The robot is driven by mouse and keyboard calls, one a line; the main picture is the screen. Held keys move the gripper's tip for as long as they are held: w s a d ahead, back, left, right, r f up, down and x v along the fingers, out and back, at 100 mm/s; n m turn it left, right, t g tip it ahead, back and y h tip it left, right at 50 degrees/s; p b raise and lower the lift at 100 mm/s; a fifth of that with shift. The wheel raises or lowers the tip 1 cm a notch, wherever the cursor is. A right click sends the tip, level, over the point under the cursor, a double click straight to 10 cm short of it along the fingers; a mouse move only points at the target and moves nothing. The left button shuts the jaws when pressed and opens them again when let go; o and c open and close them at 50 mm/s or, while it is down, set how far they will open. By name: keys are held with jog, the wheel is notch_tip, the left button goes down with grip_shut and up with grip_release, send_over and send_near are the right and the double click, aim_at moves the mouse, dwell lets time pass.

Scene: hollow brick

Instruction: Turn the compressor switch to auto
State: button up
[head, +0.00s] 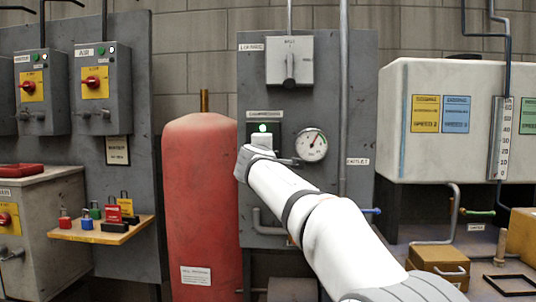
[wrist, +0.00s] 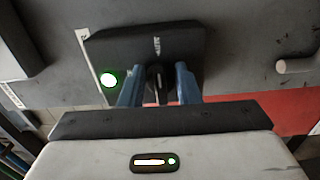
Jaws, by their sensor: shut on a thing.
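The compressor switch has a black box (wrist: 150,42) on the grey panel, with a small white marking on it. Its dark knob (wrist: 155,82) sits between the two blue fingers of my gripper (wrist: 158,88) in the wrist view. My gripper is shut on the knob. In the head view the green lamp (head: 263,128) glows just above my gripper (head: 262,142), which hides most of the switch. I cannot read which position the knob points to.
A pressure gauge (head: 311,145) is right of my gripper. A grey lever box (head: 290,60) is above it. A red tank (head: 200,200) stands close on the left. A white tank (head: 440,120) is on the right. A wooden shelf (head: 95,232) with padlocks is at left.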

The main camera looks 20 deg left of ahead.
jog(key=o, duration=0.5)
jog(key=shift+r, duration=0.2)
jog(key=o, duration=0.5)
jog(key=shift+f, duration=0.1)
jog(key=shift+c, duration=0.2)
jog(key=shift+f, duration=0.1)
jog(key=b+v, duration=0.2)
jog(key=v, duration=0.5)
jog(key=shift+s+d, duration=0.15)
jog(key=shift+s, duration=0.2)
